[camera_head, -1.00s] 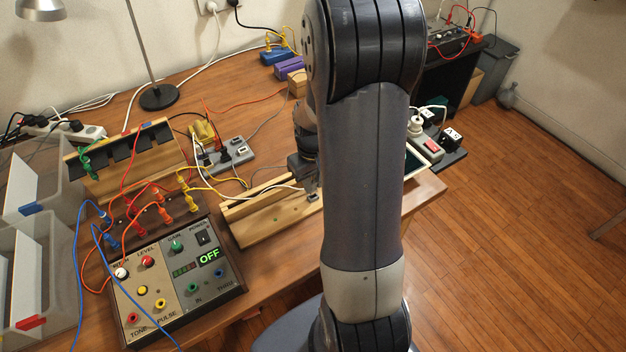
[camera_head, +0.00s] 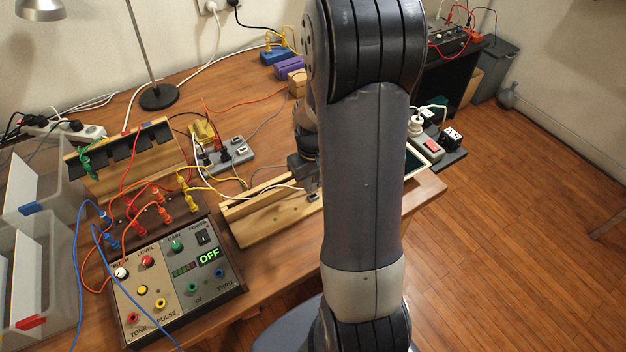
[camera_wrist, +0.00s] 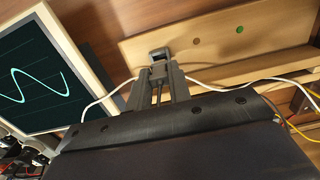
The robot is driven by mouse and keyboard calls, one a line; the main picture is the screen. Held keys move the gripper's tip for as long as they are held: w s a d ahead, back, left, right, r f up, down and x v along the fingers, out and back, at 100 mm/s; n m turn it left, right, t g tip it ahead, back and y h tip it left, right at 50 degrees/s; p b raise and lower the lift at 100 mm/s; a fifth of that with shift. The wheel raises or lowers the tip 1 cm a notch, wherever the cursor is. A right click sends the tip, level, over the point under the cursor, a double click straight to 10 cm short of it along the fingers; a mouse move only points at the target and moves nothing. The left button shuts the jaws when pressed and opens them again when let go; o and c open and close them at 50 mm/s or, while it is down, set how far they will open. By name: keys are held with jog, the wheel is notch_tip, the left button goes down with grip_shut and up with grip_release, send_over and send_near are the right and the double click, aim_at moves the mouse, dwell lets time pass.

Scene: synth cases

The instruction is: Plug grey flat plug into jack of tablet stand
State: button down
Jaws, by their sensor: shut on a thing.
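The wooden tablet stand (camera_head: 265,222) lies on the bench, a board with a raised rail along its back. Its small grey jack (camera_head: 313,197) is near the right end; in the wrist view the jack (camera_wrist: 160,55) appears just beyond my fingertips. My gripper (camera_wrist: 158,74) is shut on the grey flat plug (camera_wrist: 157,70), which is mostly hidden between the fingers. A white cable (camera_wrist: 108,95) shows on both sides of the fingers. The plug is close to the jack; I cannot tell whether they touch. My arm hides part of the stand in the head view.
A framed screen with a wave trace (camera_wrist: 35,75) lies beside the stand. A control box reading OFF (camera_head: 180,275), with several coloured leads, stands at the front left. A grey socket block (camera_head: 232,155) is behind the stand. A power strip (camera_head: 430,147) is at right.

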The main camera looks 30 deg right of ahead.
aim_at(313, 182)
jog(key=shift+f+b, duration=0.9)
jog(key=shift+f, duration=0.2)
jog(key=c, duration=1.2)
grip_release()
jog(key=shift+c, duration=0.2)
jog(key=shift+r, duration=0.1)
notch_tip(313, 182, up, 11)
jog(key=shift+f+p, duration=0.2)
jog(key=shift+p, duration=0.25)
